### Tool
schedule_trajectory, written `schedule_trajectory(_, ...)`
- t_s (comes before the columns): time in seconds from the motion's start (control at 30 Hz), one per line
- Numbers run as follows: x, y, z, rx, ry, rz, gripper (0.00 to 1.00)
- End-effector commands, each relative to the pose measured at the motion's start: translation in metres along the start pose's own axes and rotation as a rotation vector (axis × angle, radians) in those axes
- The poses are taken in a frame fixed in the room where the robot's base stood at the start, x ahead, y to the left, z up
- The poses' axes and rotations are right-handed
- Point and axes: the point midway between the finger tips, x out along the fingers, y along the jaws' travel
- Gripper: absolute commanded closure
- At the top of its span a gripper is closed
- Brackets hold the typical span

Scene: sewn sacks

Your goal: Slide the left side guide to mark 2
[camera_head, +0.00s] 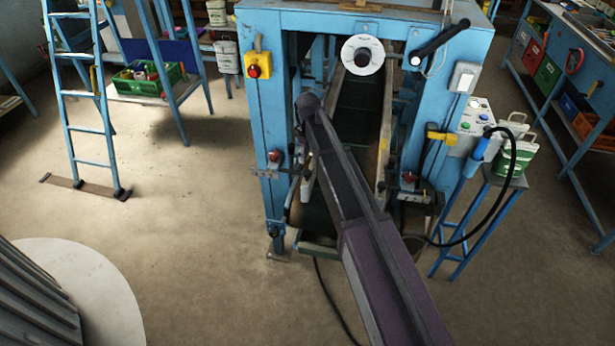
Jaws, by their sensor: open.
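The blue-framed machine (265,120) stands upright in the middle, with a dark belt channel (357,105) running through it. A pale, narrow side rail (385,140) lines the right of the channel. The left side of the channel, where the left side guide lies, is mostly hidden behind my dark arm (392,262). My arm reaches up from the bottom edge to a rounded joint in front of the machine's left post. I cannot make out my gripper's fingers, nor any numbered marks at this size.
A yellow box with a red button (258,66) sits on the left post. A control panel (474,122) and a green-and-white container (508,142) stand at right, with a black hose (508,190). A blue ladder (85,100) stands at left. The left floor is mostly clear.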

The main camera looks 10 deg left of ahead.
Motion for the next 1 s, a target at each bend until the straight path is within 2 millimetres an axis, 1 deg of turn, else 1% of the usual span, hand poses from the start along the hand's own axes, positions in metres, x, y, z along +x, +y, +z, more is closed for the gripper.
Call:
schedule_trajectory(0.03,0.008,0.000,0.000,0.000,0.000,0.000,0.21)
schedule_trajectory(0.1,0.013,0.000,0.000,0.000,0.000,0.000,0.21)
schedule_trajectory(1.0,0.078,0.000,0.000,0.000,0.000,0.000,0.21)
